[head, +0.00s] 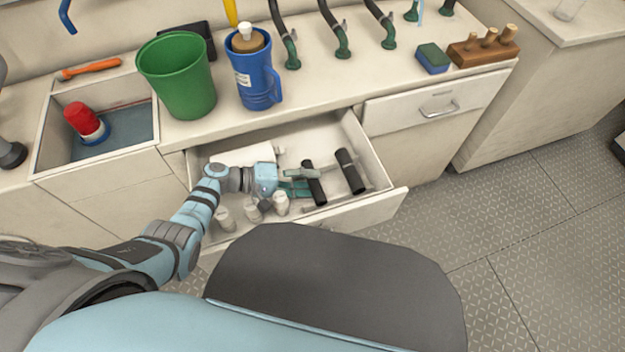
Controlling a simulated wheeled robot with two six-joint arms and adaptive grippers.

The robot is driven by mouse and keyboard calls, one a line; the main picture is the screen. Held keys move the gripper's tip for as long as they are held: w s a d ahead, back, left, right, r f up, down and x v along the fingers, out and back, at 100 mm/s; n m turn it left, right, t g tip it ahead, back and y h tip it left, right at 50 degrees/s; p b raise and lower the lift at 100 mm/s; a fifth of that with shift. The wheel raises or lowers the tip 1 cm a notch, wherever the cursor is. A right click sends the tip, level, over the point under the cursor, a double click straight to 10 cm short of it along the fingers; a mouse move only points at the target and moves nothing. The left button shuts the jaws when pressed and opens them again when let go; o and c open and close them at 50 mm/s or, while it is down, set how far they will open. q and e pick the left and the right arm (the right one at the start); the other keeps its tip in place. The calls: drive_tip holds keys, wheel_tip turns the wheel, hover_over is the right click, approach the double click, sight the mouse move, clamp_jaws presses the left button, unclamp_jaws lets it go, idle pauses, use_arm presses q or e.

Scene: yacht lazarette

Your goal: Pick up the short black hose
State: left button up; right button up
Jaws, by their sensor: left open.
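Two short black hose pieces lie side by side in the open drawer, a left one (316,189) and a right one (350,172). They look close in length, and I cannot tell which is shorter. My left gripper (305,182) is inside the drawer, open, with its fingertips at the left black hose. One finger seems to cross part of that hose. I cannot tell whether it touches. My right gripper is out of view.
The drawer (397,203) also holds a white box (243,154) and several small pale fittings (281,204) close to my left wrist. A green bucket (178,78) and a blue jug (256,80) stand on the counter above.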

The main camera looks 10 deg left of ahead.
use_arm(q)
drive_tip(key=shift+w+d+f, duration=0.15)
drive_tip(key=shift+d, duration=0.2)
clamp_jaws()
